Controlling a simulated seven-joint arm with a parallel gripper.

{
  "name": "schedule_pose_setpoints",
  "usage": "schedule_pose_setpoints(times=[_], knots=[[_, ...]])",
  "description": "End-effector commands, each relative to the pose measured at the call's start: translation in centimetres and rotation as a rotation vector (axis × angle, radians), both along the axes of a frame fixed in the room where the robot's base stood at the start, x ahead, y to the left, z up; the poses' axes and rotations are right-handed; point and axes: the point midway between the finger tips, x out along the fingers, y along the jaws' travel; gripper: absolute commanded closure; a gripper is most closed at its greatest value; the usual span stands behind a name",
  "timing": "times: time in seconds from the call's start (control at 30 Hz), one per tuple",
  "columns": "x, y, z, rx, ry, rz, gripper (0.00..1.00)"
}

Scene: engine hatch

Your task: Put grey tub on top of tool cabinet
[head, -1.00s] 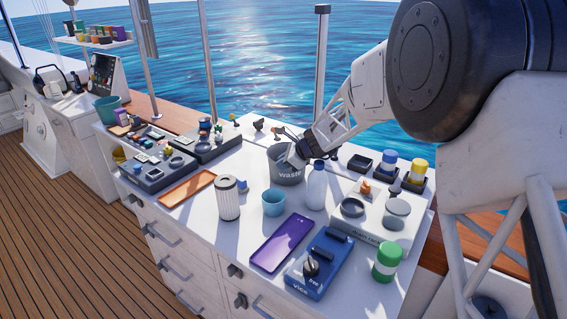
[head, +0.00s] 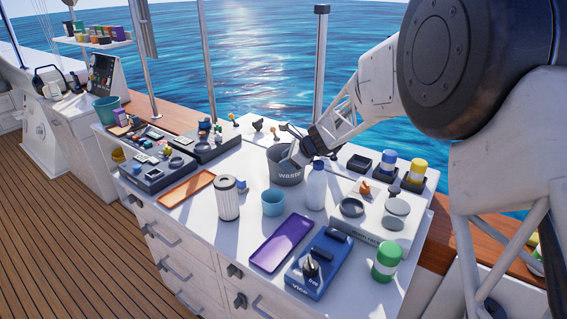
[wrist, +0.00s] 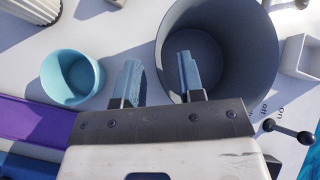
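A grey round tub marked "waste" (head: 287,178) stands upright on the white worktop, behind the light-blue cup. In the wrist view the tub (wrist: 235,75) is seen from above, and its inside looks empty. My gripper (head: 299,157) is at the tub's rim. In the wrist view my gripper (wrist: 160,75) is open, with one finger over the tub's opening and the other outside its wall; whether they touch it cannot be told. No tool cabinet is labelled; a white drawer cabinet (head: 197,262) is under the worktop.
A light-blue cup (head: 273,202), a white bottle (head: 317,186) and a white ribbed cylinder (head: 228,199) stand close in front of the tub.

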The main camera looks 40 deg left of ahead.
Motion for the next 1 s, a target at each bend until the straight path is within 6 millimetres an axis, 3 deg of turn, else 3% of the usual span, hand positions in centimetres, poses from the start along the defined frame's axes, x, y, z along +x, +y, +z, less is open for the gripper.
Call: schedule_pose_setpoints(times=[0.07,0.5,1.0], knots=[[0.2,-0.8,0.8,0.001,-0.001,-0.001,0.64],[0.1,-0.8,6.6,0.001,-0.002,0.001,0.64],[0.1,-0.8,7.7,0.000,0.000,0.000,0.64]])
